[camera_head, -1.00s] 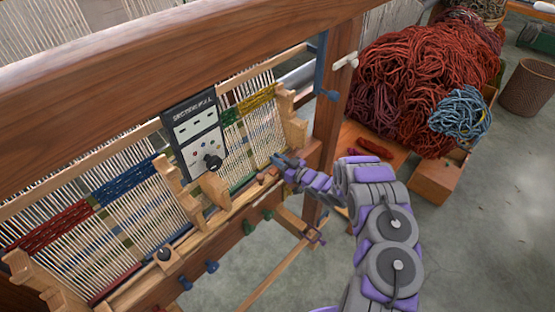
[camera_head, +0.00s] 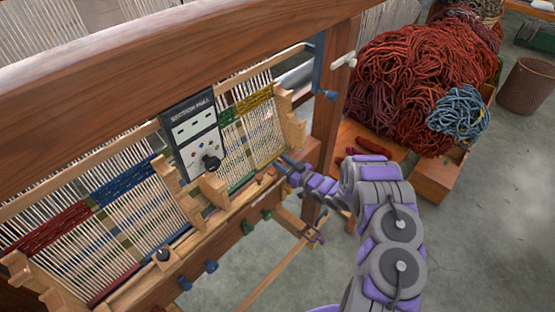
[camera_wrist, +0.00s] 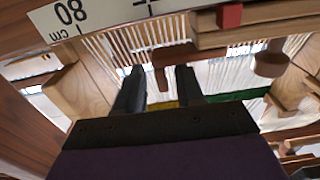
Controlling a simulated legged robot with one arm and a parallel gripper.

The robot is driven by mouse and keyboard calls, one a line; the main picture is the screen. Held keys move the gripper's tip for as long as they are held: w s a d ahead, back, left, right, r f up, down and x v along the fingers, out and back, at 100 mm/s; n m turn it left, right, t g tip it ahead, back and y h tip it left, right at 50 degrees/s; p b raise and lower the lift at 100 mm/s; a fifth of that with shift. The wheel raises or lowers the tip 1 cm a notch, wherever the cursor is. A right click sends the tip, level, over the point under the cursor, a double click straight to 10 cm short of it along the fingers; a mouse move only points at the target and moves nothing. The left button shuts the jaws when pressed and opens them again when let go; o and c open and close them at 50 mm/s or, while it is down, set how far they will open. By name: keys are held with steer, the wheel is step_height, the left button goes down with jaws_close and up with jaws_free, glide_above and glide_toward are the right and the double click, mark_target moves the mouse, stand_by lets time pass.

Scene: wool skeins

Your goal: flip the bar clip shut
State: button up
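My gripper (camera_head: 284,163) is at the front beam of the wooden loom (camera_head: 150,55), near its right end. In the wrist view its two dark fingers (camera_wrist: 159,84) are spread apart, with nothing gripped between them. A small darker brown wooden piece (camera_wrist: 174,54), which looks like the bar clip, lies just beyond and between the fingertips. I cannot tell from this angle whether it is raised or closed. In the head view, small wooden parts (camera_head: 266,179) sit on the beam just left of the gripper.
A black and white panel (camera_head: 194,130) stands against the warp threads. A white ruler strip (camera_wrist: 95,14), a red block (camera_wrist: 229,15) and a round wooden knob (camera_wrist: 271,60) lie around the fingers.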

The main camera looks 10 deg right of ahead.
steer(key=v, duration=1.4)
steer(key=shift+d, duration=0.2)
steer(key=shift+r, duration=0.1)
